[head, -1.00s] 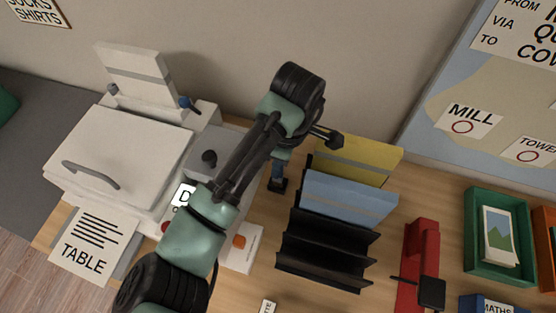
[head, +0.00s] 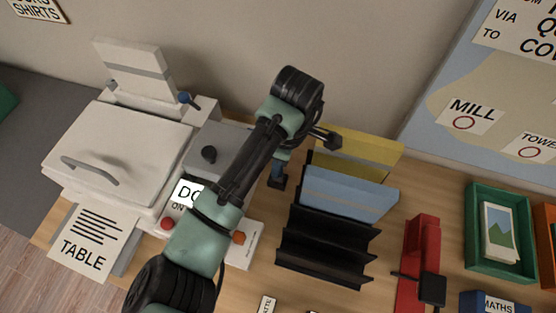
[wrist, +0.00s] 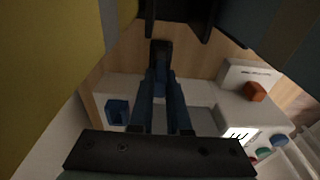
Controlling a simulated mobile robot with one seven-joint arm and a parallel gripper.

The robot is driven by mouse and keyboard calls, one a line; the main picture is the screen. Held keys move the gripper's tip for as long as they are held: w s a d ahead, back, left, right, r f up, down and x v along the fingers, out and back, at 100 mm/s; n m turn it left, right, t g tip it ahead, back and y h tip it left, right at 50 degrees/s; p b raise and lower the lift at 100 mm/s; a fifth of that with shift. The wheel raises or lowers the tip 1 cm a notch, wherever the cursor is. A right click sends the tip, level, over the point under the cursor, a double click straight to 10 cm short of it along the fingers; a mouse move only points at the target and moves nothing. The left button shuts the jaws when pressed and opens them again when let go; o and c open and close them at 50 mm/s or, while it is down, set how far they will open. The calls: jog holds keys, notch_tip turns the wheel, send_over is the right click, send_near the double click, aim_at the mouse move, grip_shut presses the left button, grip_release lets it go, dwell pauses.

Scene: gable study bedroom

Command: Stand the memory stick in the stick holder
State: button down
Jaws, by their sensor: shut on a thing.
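My gripper (wrist: 161,100) reaches down between the grey device and the file sorter. Its two dark fingers are closed on a narrow dark-blue piece, which appears to be the memory stick (wrist: 161,78). In the head view my gripper (head: 278,168) is small and partly covered by my arm. A small black block (wrist: 160,50) lies in line with the fingertips; it may be the stick holder. In the head view it shows low beside the sorter (head: 277,184). Whether the stick is inside it or only above it, I cannot tell.
A black file sorter (head: 320,255) with blue (head: 345,197) and yellow (head: 365,155) folders stands close to the right. A white printer (head: 115,150) and grey device (head: 212,150) are to the left. A red stapler-like thing (head: 418,260) and green tray (head: 480,255) stand farther right.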

jog(key=shift+f, duration=0.95)
jog(key=c, duration=0.8)
grip_release()
jog(key=shift+r, duration=0.1)
jog(key=r, duration=0.5)
jog(key=d+r+p, duration=0.1)
jog(key=r, duration=0.1)
jog(key=shift+s+r, duration=0.15)
jog(key=shift+r, duration=0.05)
jog(key=shift+f, duration=0.1)
